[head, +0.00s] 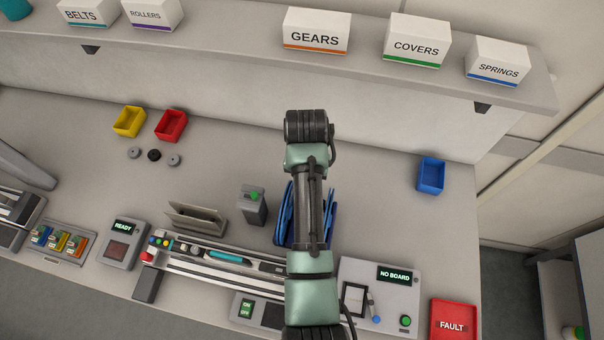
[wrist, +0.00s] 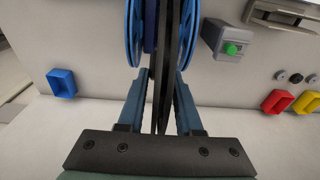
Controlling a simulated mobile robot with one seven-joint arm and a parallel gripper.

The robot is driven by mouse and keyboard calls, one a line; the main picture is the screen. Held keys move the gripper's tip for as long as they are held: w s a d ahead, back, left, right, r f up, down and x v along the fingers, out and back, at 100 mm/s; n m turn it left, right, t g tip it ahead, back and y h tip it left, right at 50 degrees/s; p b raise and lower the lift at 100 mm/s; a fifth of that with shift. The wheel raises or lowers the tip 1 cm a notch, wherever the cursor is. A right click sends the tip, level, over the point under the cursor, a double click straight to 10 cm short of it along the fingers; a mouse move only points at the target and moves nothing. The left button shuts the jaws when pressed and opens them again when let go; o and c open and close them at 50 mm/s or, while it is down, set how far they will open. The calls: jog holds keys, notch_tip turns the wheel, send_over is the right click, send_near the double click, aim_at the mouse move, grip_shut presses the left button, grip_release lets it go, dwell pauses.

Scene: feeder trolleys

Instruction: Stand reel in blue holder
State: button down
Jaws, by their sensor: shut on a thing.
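In the wrist view, my gripper (wrist: 163,78) is shut on a thin dark reel (wrist: 164,55), seen nearly edge-on between the two fingers. A blue, spoked, round-edged piece stands on each side of it, one at left (wrist: 134,35) and one at right (wrist: 187,38). In the head view, the blue holder (head: 282,236) stands on the bench, with upright blue pieces showing on both sides of my arm. My arm hides its middle, the gripper and the held reel there. I cannot tell whether the reel touches the holder.
A grey box with a green button (head: 252,205) stands just left of the holder. A feeder rail (head: 215,268) and the NO BOARD panel (head: 380,290) lie in front. A blue bin (head: 431,175) is at right; yellow (head: 129,122) and red (head: 171,126) bins are at left.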

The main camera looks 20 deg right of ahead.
jog(key=shift+s+f+b, duration=0.25)
jog(key=shift+f+b, duration=0.1)
jog(key=shift+b, duration=0.05)
notch_tip(320, 180, down, 7)
jog(key=b, duration=0.7)
jog(key=shift+f, duration=0.2)
jog(key=shift+f+b, duration=0.65)
jog(key=shift+f, duration=0.3)
jog(key=shift+f+b, duration=0.55)
jog(key=shift+f, duration=0.95)
jog(key=shift+f, duration=0.1)
jog(key=shift+f+b, duration=0.65)
jog(key=shift+f, duration=0.45)
jog(key=shift+f, duration=0.15)
jog(key=c, duration=0.5)
grip_release()
